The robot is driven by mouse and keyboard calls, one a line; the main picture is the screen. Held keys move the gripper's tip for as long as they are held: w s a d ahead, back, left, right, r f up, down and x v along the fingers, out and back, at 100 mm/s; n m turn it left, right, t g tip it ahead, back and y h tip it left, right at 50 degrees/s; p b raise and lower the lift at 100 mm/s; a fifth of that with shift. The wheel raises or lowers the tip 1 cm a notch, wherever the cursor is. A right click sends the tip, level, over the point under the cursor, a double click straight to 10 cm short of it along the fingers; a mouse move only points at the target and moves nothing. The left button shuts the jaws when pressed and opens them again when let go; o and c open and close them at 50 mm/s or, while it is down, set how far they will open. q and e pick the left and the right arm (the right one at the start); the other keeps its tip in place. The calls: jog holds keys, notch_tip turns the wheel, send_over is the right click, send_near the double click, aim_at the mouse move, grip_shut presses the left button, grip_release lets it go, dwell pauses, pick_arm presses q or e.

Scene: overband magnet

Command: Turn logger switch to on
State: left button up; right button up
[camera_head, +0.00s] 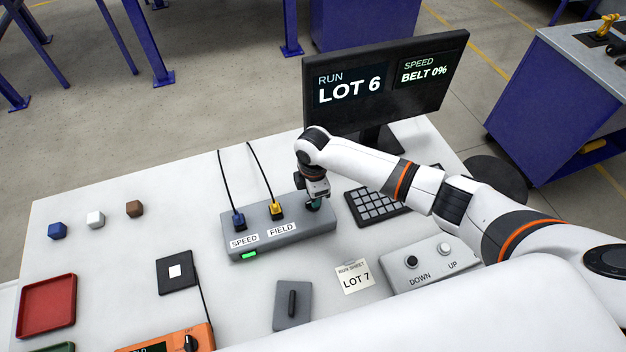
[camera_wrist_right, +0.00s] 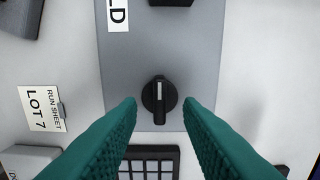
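A black rotary knob (camera_wrist_right: 159,98) with a pale pointer mark sits on the grey box (camera_head: 285,240) labelled SPEED and FIELD. My right gripper (camera_wrist_right: 160,106) is open, with one green finger on each side of the knob in the wrist view; I see no contact. In the head view the right gripper (camera_head: 314,204) is at the right end of that box and hides the knob. An orange unit (camera_head: 158,342) with a black dial (camera_head: 190,343) is cut off at the bottom edge. No readable label shows which knob is the logger switch. My left gripper is not in view.
A monitor (camera_head: 385,85) reads LOT 6 and BELT 0%. A keypad (camera_head: 375,207), a DOWN/UP button box (camera_head: 432,262), a LOT 7 sheet (camera_head: 355,277) and a grey lever plate (camera_head: 292,304) surround the box. Small cubes and a red tray (camera_head: 47,306) lie left.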

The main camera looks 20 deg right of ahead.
notch_tip(320, 180, up, 10)
jog(key=b, duration=0.1)
jog(key=shift+f, duration=0.2)
dwell(0.4)
